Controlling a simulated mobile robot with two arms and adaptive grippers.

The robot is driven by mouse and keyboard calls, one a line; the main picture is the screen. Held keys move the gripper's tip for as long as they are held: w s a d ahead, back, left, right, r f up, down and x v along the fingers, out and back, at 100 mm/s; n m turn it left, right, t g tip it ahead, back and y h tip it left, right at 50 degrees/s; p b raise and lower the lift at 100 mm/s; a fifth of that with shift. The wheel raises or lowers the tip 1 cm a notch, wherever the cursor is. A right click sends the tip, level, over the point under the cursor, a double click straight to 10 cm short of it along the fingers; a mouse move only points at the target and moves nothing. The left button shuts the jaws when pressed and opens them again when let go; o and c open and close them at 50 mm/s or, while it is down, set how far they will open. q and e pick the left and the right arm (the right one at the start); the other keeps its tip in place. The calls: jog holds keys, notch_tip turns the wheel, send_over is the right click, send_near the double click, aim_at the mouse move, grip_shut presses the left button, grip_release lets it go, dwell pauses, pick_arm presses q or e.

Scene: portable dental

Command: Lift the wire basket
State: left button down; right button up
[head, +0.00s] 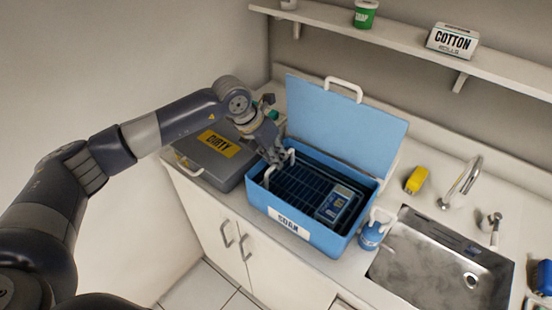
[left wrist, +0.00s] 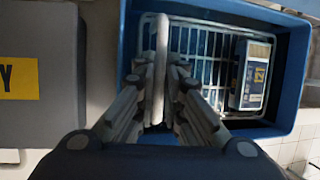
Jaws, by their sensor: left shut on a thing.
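The wire basket sits inside the open blue box labelled SOAK (head: 293,231); its dark grid (head: 299,186) shows in the head view, and its pale wires (left wrist: 202,42) show in the left wrist view. My left gripper (head: 277,161) reaches in over the box's left side. In the left wrist view its fingers (left wrist: 171,72) are closed around the basket's pale upright handle (left wrist: 162,50). A blue device with a small screen (head: 335,203) lies in the basket's right part and also shows in the wrist view (left wrist: 251,74). My right gripper is not in view.
A grey case labelled DIRTY (head: 205,162) stands left of the box. The blue lid (head: 345,115) stands open behind it. A blue bottle (head: 372,235), a yellow object (head: 417,179) and a sink (head: 440,268) with a tap are to the right. A shelf (head: 400,40) runs above.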

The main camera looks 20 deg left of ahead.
pick_arm(q)
notch_tip(320, 180, up, 6)
jog(key=shift+w+r+p, duration=0.1)
jog(key=shift+r+p, duration=0.05)
jog(key=shift+p, duration=0.15)
jog(key=shift+w, duration=0.1)
jog(key=c, duration=2)
grip_release()
jog(key=shift+r, duration=0.1)
jog(key=shift+o, duration=0.2)
jog(key=shift+s, duration=0.2)
jog(key=v, duration=1.2)
jog(key=shift+s, duration=0.15)
